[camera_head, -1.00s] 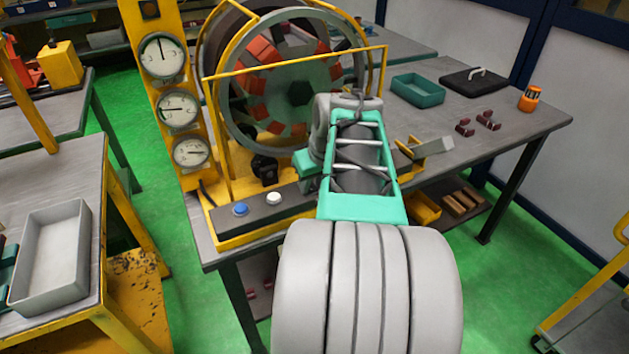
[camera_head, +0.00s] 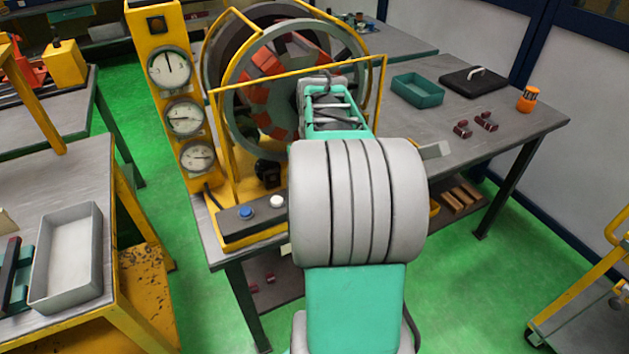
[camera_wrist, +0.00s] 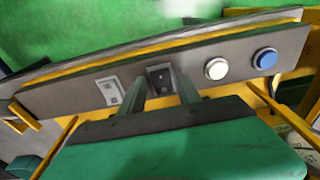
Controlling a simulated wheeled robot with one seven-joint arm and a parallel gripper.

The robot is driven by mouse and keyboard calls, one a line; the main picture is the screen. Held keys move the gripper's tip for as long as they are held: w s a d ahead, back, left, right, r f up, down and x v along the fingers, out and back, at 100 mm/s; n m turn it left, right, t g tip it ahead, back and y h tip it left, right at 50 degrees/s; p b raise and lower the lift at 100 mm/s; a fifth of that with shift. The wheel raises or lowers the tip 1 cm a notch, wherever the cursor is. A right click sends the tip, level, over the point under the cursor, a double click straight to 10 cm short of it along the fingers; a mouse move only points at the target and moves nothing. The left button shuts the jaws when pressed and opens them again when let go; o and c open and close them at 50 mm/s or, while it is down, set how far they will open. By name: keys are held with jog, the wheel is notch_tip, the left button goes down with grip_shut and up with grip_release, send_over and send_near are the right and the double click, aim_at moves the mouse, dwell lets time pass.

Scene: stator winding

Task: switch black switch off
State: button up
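The black switch (camera_wrist: 160,78) is a small dark rectangle on the grey control panel (camera_wrist: 85,92) in the wrist view. My gripper (camera_wrist: 161,86) is open, with its two fingers apart on either side of the switch in the picture. I cannot tell whether the fingers touch the panel or the switch. A white button (camera_wrist: 216,69) and a blue button (camera_wrist: 265,59) sit to the right of the switch. In the head view the panel (camera_head: 225,220) shows only partly, and my arm hides the switch and the gripper's fingertips.
The yellow-framed stator machine (camera_head: 265,75) stands behind the panel, with a column of gauges (camera_head: 184,118) at its left. A teal tray (camera_head: 417,90), a black lidded case (camera_head: 474,80) and an orange container (camera_head: 527,99) are on the table's right side.

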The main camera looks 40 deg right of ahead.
jog(key=shift+o, duration=0.8)
notch_tip(320, 180, up, 8)
jog(key=shift+s+a, duration=0.15)
jog(key=shift+s, duration=0.25)
jog(key=shift+f, duration=0.15)
jog(key=s+a+f+n+t, duration=0.1)
jog(key=a+f, duration=0.3)
jog(key=a, duration=0.9)
jog(key=s+a+f+n+t, duration=0.1)
jog(key=s+a+f+n, duration=0.1)
jog(key=a, duration=1.2)
jog(key=shift+s+f, duration=0.7)
jog(key=shift+f, duration=0.2)
